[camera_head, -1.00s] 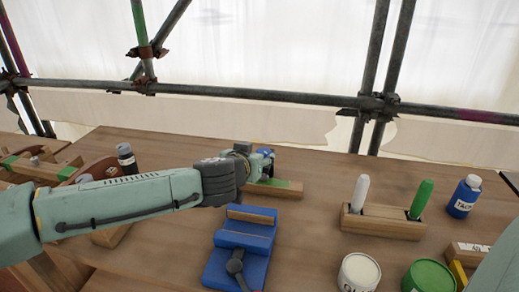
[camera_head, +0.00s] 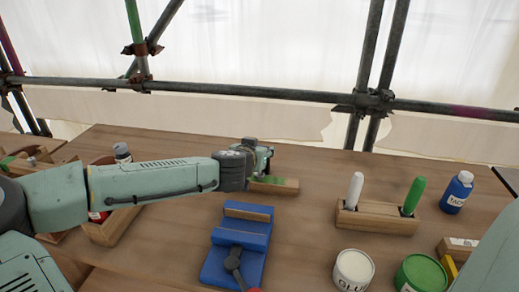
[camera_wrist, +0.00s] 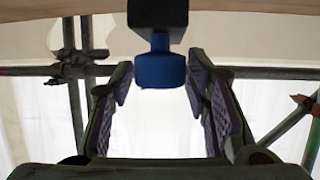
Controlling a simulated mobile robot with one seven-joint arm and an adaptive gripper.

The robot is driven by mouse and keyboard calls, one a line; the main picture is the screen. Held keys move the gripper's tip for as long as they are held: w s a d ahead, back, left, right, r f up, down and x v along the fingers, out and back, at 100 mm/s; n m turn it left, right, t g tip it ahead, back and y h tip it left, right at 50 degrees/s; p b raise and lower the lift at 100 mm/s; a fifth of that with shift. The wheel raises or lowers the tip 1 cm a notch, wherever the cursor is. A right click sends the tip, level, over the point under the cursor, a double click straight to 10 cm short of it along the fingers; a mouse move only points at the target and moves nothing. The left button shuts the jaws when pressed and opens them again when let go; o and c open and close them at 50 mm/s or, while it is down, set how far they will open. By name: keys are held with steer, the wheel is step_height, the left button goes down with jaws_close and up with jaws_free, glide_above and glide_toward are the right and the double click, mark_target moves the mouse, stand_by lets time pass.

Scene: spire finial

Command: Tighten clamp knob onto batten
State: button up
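A wooden batten (camera_head: 287,187) with a green mark lies on the table behind the blue vise. My gripper (camera_head: 268,158) is above the batten's left part. In the wrist view a blue knob (camera_wrist: 160,68) on a short stem joins a black block (camera_wrist: 158,17), which is against a wooden surface at the top. My gripper's fingers (camera_wrist: 160,88) stand apart on both sides of the knob, with a visible gap on each side. In the head view the gripper hides the clamp and knob, so their exact seat on the batten cannot be told.
A blue vise (camera_head: 237,245) stands in front of the batten. To the right are a wooden pen holder (camera_head: 375,219), a glue pot (camera_head: 353,270), a green pot (camera_head: 425,274) and a blue bottle (camera_head: 457,192). A wooden tray (camera_head: 112,225) is on the left. Scaffold poles stand behind the table.

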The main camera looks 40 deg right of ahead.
steer(key=c, duration=0.8)
steer(key=shift+c, duration=0.2)
steer(key=shift+m+g, duration=0.4)
steer(key=shift+g, duration=0.1)
steer(key=m+g+h, duration=0.2)
steer(key=m+g, duration=0.2)
steer(key=shift+w+r, duration=0.1)
steer(key=shift+w, duration=0.05)
steer(key=m+g, duration=0.3)
steer(key=g, duration=0.1)
steer(key=shift+m+h, duration=0.3)
steer(key=m+g+y, duration=0.1)
steer(key=m+g, duration=0.3)
steer(key=g, duration=0.1)
steer(key=shift+m+g+y, duration=0.3)
steer(key=shift+y, duration=0.1)
steer(key=shift+m+g+y, duration=1.3)
steer(key=shift+m+g, duration=0.5)
steer(key=shift+m, duration=0.1)
steer(key=shift+s+m+g+y, duration=0.2)
steer(key=shift+m+g+y, duration=0.1)
steer(key=shift+y, duration=0.1)
